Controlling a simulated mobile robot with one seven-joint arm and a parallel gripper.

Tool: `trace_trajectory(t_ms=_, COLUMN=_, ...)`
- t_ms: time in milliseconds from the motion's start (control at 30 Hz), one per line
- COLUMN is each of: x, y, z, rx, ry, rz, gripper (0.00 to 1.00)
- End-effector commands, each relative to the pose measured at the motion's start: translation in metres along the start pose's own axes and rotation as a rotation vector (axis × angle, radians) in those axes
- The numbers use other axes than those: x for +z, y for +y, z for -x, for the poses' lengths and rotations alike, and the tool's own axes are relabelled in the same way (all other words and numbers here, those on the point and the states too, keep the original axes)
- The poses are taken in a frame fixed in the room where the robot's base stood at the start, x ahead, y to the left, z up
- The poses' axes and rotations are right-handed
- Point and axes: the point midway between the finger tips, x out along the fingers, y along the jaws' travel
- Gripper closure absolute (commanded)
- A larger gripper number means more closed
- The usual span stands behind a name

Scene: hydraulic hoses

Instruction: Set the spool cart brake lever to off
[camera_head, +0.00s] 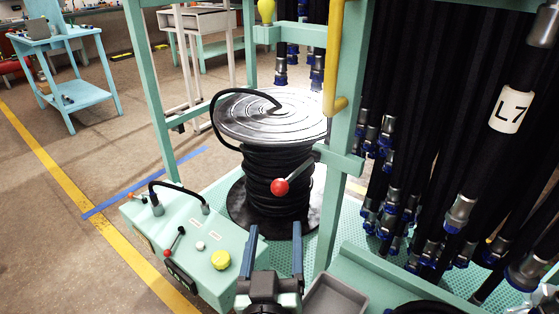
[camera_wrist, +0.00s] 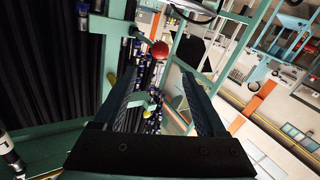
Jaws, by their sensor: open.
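A lever with a red ball knob (camera_head: 280,187) sticks out from the green frame beside the hose spool, in front of the wound black hose. It looks like the brake lever, though I see no label on it. Its dark arm runs up and right to the frame's crossbar. My gripper (camera_head: 275,228) is open and empty, below and in front of the red knob, apart from it. In the wrist view the red knob (camera_wrist: 160,50) shows just beyond the gap between my fingertips (camera_wrist: 160,72). The spool (camera_head: 272,115) stands upright with a metal top flange.
A green control box (camera_head: 195,245) at lower left carries a smaller red-knobbed lever (camera_head: 175,243) and a yellow button (camera_head: 220,260). A grey tray (camera_head: 335,296) lies right of my gripper. Black hoses (camera_head: 420,120) hang at right. A green post (camera_head: 345,150) stands close by.

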Motion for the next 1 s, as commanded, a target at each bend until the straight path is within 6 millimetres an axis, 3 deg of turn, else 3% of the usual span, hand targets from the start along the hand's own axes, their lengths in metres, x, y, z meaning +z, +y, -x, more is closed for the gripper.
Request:
trace_trajectory(t_ms=267, x=0.002, y=-0.001, z=-0.025, rx=-0.001, ry=0.001, rz=0.001, gripper=0.27)
trace_trajectory(t_ms=800, x=0.002, y=-0.001, z=-0.112, rx=-0.001, ry=0.000, rz=0.001, gripper=0.27)
trace_trajectory(t_ms=1000, x=0.001, y=-0.001, z=-0.126, rx=-0.001, ry=0.000, rz=0.001, gripper=0.27)
